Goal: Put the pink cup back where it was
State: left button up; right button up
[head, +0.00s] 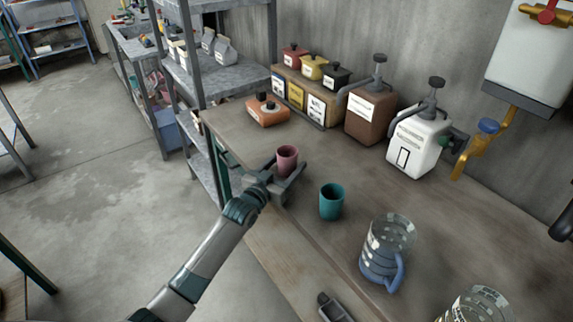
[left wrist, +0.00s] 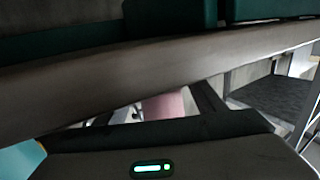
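The pink cup (head: 287,158) stands upright near the left edge of the workbench in the head view. My left gripper (head: 288,168) reaches in from the left, low at the bench edge, with its fingers on either side of the cup. The fingers look spread, with a small gap to the cup on the right. In the left wrist view, part of the pink cup (left wrist: 165,106) shows between the fingers, beneath a broad strip that hides its rest. A teal cup (head: 331,201) stands to the right of the gripper. My right gripper is not in view.
A blue-based clear jug (head: 386,252) stands nearer on the workbench (head: 345,150). An orange container (head: 267,110), a brown dispenser (head: 371,112) and a white dispenser (head: 418,142) stand at the back. A grey shelf (head: 222,79) is beyond the bench's far end.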

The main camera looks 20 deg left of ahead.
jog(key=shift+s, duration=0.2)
pick_arm(q)
jog(key=shift+r, duration=0.2)
jog(key=shift+s+f, duration=0.15)
jog(key=shift+s, duration=0.1)
jog(key=shift+s+a, duration=0.1)
jog(key=shift+s, duration=0.3)
jog(key=b+v, duration=0.1)
jog(key=v, duration=0.9)
jog(key=shift+s+b, duration=0.3)
jog(key=shift+b, duration=0.1)
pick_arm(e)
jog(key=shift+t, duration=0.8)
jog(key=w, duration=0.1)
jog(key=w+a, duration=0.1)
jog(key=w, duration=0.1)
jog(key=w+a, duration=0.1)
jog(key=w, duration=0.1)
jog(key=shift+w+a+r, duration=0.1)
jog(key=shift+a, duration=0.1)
pick_arm(q)
jog(key=shift+a, duration=0.1)
